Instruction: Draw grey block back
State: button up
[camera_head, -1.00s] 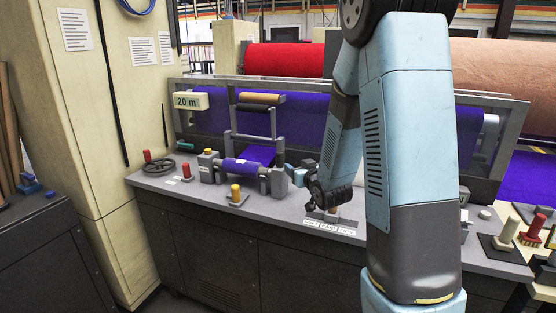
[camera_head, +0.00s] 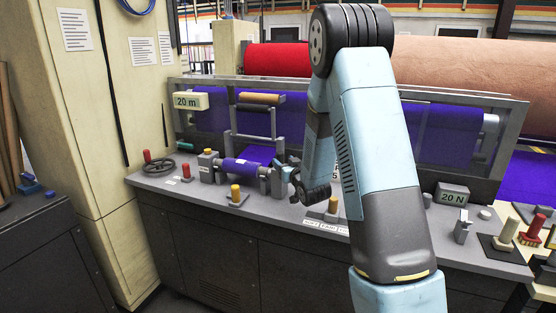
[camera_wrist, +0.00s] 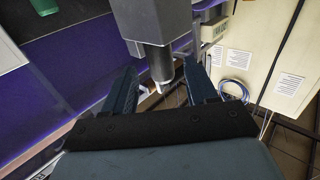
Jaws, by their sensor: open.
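A grey block (camera_head: 278,183) stands at the right end of the short purple roll (camera_head: 243,166) on the bench, partly behind my gripper. In the wrist view a grey block (camera_wrist: 150,18) with a dark cylinder and pale tip shows large at the top. The cylinder reaches down between my two fingers, apart from both as far as I can see. My gripper (camera_wrist: 163,80) is open and holds nothing. In the head view my gripper (camera_head: 289,169) is small, beside the block's right side, and its fingers are hard to make out.
A yellow knob (camera_head: 236,193), a red knob (camera_head: 186,170) and a handwheel (camera_head: 159,165) stand left on the bench. The 20 m display (camera_head: 187,101) is behind them.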

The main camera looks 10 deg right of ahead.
aim_at(282, 160)
jog(key=shift+w+a, duration=0.2)
jog(key=shift+w, duration=0.95)
jog(key=shift+w+a, duration=0.15)
jog(key=shift+w, duration=1)
jog(key=shift+c, duration=0.3)
grip_shut()
